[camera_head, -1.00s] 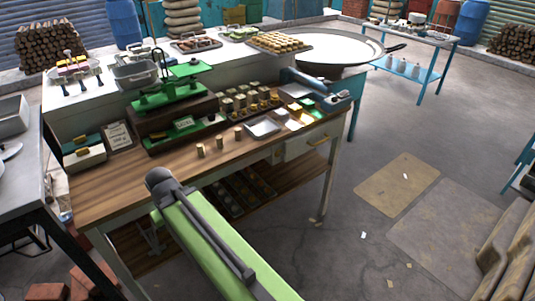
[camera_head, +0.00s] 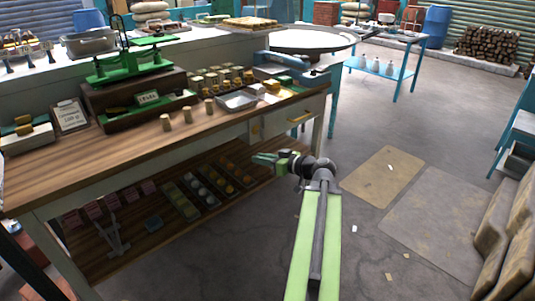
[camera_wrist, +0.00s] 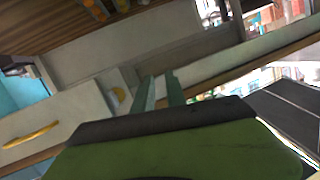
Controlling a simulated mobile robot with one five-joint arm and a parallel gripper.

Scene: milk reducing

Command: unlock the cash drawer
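The cash drawer (camera_head: 308,113) is a pale drawer front with a brass handle (camera_head: 300,117), shut under the right end of the wooden counter. A small brass lock plate (camera_head: 256,127) sits on the panel left of it. In the wrist view the drawer (camera_wrist: 60,112), handle (camera_wrist: 32,136) and lock plate (camera_wrist: 119,97) show at the left. My gripper (camera_head: 262,159) is below and in front of the lock plate, apart from it. In the wrist view its two green fingers (camera_wrist: 163,88) stand a little apart with nothing seen between them. No key can be made out.
The counter top (camera_head: 120,150) carries a green scale (camera_head: 135,65), small brass weights and a metal tray (camera_head: 237,101). A lower shelf (camera_head: 150,225) holds trays of goods. Open floor (camera_head: 400,145) lies right of the counter. Stacked sacks (camera_head: 500,240) stand at the right.

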